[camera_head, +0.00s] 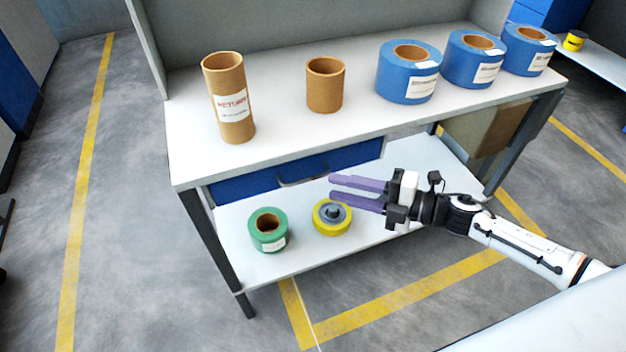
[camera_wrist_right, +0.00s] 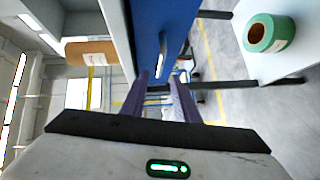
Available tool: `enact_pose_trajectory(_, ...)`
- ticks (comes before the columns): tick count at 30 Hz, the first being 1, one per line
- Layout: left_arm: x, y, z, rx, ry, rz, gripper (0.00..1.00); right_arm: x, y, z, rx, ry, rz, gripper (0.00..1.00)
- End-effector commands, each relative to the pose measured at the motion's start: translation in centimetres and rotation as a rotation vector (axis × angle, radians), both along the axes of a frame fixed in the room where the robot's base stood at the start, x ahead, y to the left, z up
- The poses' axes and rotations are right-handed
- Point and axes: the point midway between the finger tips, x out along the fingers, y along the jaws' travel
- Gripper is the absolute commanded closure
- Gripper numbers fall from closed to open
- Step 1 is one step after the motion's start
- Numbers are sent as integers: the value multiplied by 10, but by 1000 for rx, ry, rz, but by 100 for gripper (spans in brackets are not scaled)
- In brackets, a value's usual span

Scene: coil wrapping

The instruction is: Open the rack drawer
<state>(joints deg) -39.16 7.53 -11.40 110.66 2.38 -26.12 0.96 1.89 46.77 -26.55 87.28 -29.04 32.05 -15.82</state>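The rack drawer (camera_head: 235,187) has a blue front and sits under the white rack top; it looks shut. Its dark curved handle (camera_head: 302,180) is on the front face. In the right wrist view the drawer front (camera_wrist_right: 150,22) runs up the middle, with the handle (camera_wrist_right: 163,45) just beyond the fingertips. My right gripper (camera_head: 331,187) has two purple fingers held apart and empty, a little right of the handle. The fingers also show in the right wrist view (camera_wrist_right: 160,80). I cannot tell whether they touch the handle. My left gripper is not in view.
A green roll (camera_head: 268,244) and a yellow roll (camera_head: 345,224) sit on the lower shelf (camera_head: 295,262). Cardboard tubes (camera_head: 236,125) and blue rolls (camera_head: 408,88) stand on the rack top (camera_head: 285,132). The floor in front is clear.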

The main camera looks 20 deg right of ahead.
Motion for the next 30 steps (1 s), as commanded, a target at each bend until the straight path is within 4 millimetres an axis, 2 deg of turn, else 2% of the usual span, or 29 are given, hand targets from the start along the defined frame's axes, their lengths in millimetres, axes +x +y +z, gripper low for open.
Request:
enact_pose_trajectory(3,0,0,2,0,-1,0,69,17,18,-1,4,-3,-1,72)
enact_pose_trajectory(10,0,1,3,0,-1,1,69,40,44,-7,5,0,-3,72)
enact_pose_trajectory(15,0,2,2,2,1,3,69,47,51,-9,4,2,-4,72)
enact_pose_trajectory(23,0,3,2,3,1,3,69,48,52,-10,3,2,-4,72)
enact_pose_trajectory(28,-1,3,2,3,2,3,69,48,52,-10,3,2,-4,99)
enact_pose_trajectory(30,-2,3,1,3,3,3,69,48,52,-10,3,2,-3,100)
